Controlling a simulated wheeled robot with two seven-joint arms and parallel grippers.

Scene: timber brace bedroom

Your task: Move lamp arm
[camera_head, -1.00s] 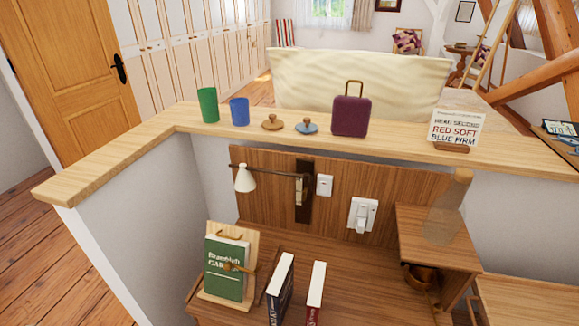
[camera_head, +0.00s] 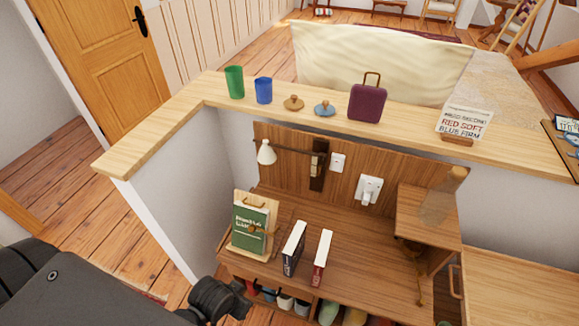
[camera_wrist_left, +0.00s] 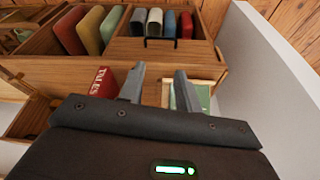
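The lamp arm (camera_head: 290,147) is a thin dark bar on the wooden back panel. A white lamp shade (camera_head: 266,153) hangs at its left end, and its right end meets a dark upright wall bracket (camera_head: 318,167). The lamp is not recognisable in the left wrist view. My left gripper (camera_wrist_left: 159,84) is open and empty in the left wrist view, its two grey fingers apart. In the head view, my dark left arm enters at the bottom left, below and left of the lamp, apart from it. My right gripper is not in view.
A green book (camera_head: 249,228) on a stand, a dark book (camera_head: 293,247) and a red book (camera_head: 322,257) occupy the desk below the lamp. Cups, lidded pieces, a purple suitcase (camera_head: 367,103) and a sign (camera_head: 463,123) line the ledge (camera_head: 210,92). Coloured items fill the lower shelf.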

